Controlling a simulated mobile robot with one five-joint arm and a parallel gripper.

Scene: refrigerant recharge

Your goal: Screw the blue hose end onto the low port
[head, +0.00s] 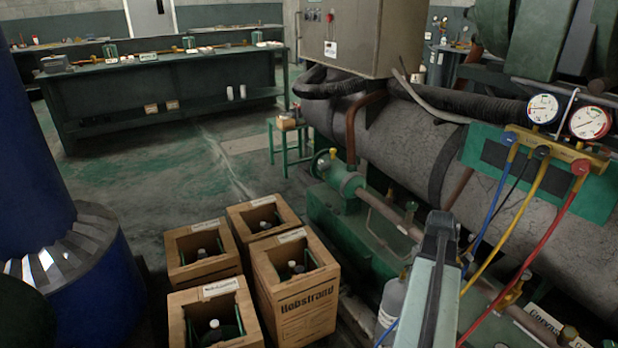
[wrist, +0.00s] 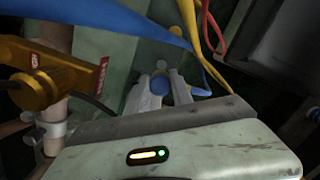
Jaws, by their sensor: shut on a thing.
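My gripper (wrist: 161,84) shows in the wrist view with its pale fingers shut on the blue hose end (wrist: 159,91), seen as a round blue piece between the fingertips. The blue hose (wrist: 140,22) crosses the top of the wrist view and bends down at the right. In the head view it hangs from the gauge manifold (head: 555,150) and passes behind my arm, which hides the fingertips. A brass valve fitting (wrist: 40,75) with a red tag is left of my gripper in the wrist view, apart from the hose end. I cannot tell whether it is the low port.
Yellow (head: 520,215) and red (head: 535,245) hoses hang right of my arm. A large grey tank (head: 400,130) stands behind it. Wooden crates with bottles (head: 296,290) stand on the floor to the left. Open floor lies toward the far workbench (head: 165,75).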

